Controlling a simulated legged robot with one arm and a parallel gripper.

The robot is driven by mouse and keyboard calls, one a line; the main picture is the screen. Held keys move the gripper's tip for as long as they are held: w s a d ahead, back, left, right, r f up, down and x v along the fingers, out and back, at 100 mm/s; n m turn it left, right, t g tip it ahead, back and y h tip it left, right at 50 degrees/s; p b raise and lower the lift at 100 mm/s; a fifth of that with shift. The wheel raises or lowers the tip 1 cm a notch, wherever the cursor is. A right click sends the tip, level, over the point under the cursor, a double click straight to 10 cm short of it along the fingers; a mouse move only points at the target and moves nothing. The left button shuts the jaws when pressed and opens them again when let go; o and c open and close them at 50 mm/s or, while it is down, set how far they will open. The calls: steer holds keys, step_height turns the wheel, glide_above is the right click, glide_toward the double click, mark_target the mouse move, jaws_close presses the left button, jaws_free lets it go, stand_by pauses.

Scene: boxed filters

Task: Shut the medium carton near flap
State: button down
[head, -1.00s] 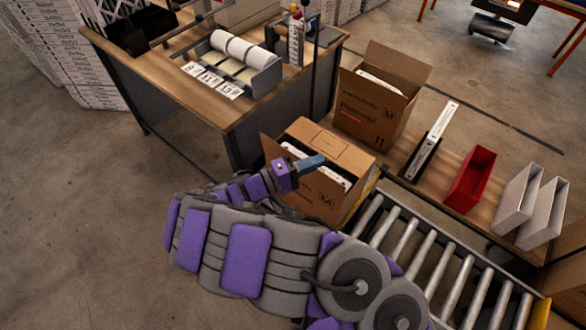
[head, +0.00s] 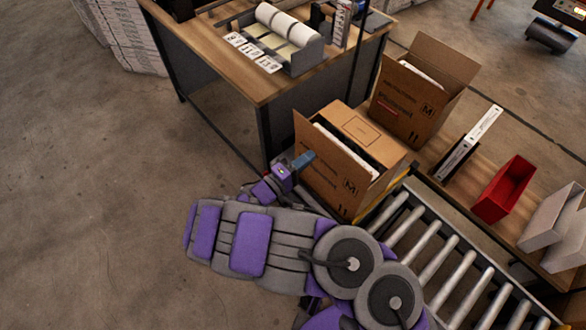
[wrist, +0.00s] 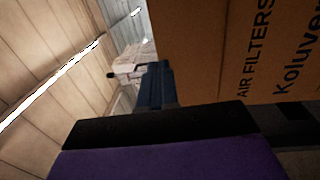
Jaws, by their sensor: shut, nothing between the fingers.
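The medium carton (head: 388,152) is brown cardboard at the end of the roller conveyor in the head view. Its far top panel lies flat. Its near flap (head: 327,150) stands up along the near side, leaving a gap where white contents (head: 347,151) show. My gripper (head: 303,160) is shut and empty, at the outer side of the near flap towards its left end. I cannot tell whether it touches. In the wrist view, my blue fingers (wrist: 155,85) point up beside printed cardboard (wrist: 240,50).
A taller open carton (head: 412,100) stands behind on the wooden shelf, with a black-and-white binder, a red bin (head: 503,190) and white bins to its right. The roller conveyor (head: 440,255) runs right. A workbench (head: 235,70) stands behind left. Floor at left is clear.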

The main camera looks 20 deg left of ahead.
mark_target(329, 140)
steer(key=b+x, duration=0.1)
steer(key=x, duration=0.3)
steer(key=shift+w+d, duration=0.15)
steer(key=shift+d, duration=0.15)
steer(key=shift+x, duration=0.8)
steer(key=shift+a, duration=0.15)
